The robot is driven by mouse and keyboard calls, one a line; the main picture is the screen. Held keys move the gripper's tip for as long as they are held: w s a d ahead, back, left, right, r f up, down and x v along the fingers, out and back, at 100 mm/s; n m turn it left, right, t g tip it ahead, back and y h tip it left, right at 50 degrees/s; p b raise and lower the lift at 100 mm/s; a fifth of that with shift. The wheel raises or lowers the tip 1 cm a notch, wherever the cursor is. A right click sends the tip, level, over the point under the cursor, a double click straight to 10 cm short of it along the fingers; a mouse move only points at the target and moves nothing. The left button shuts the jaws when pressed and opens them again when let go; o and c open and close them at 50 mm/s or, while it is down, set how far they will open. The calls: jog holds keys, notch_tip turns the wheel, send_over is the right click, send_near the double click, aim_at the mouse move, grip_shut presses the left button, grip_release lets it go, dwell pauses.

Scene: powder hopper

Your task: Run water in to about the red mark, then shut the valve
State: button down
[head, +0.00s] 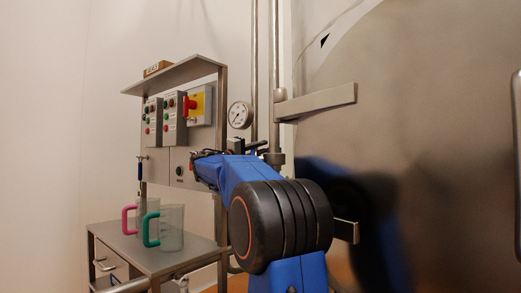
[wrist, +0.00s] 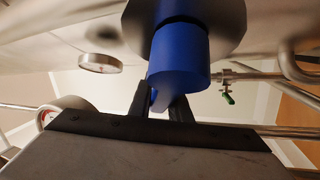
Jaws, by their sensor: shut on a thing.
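In the wrist view a blue handle (wrist: 178,62), rounded with a tapered lower part, stands below a grey round body. My gripper (wrist: 161,104) has its two dark fingers closed on the tapered part. I take this to be the valve's handle, but its open or shut position cannot be told. In the head view my blue arm and black joint cover the middle, and the fingers cannot be made out. No red mark or water level can be seen in either view.
A shelf cart (head: 160,258) holds a pink-handled jug (head: 129,220) and a green-handled jug (head: 172,227). Behind are switch boxes (head: 174,118) and a dial gauge (head: 239,115). A large steel vessel (head: 430,120) fills the right. A small green-handled valve (wrist: 229,98) sits right of the fingers.

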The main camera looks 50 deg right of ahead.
jog(key=shift+f, duration=0.1)
notch_tip(320, 180, down, 6)
jog(key=n+t+y, duration=0.1)
jog(key=n+y, duration=0.3)
jog(key=shift+w+d+n, duration=0.25)
jog(key=shift+n, duration=0.05)
dwell(0.4)
jog(key=c, duration=1.6)
grip_release()
jog(key=shift+f, duration=0.1)
jog(key=shift+c, duration=0.2)
jog(key=shift+r, duration=0.2)
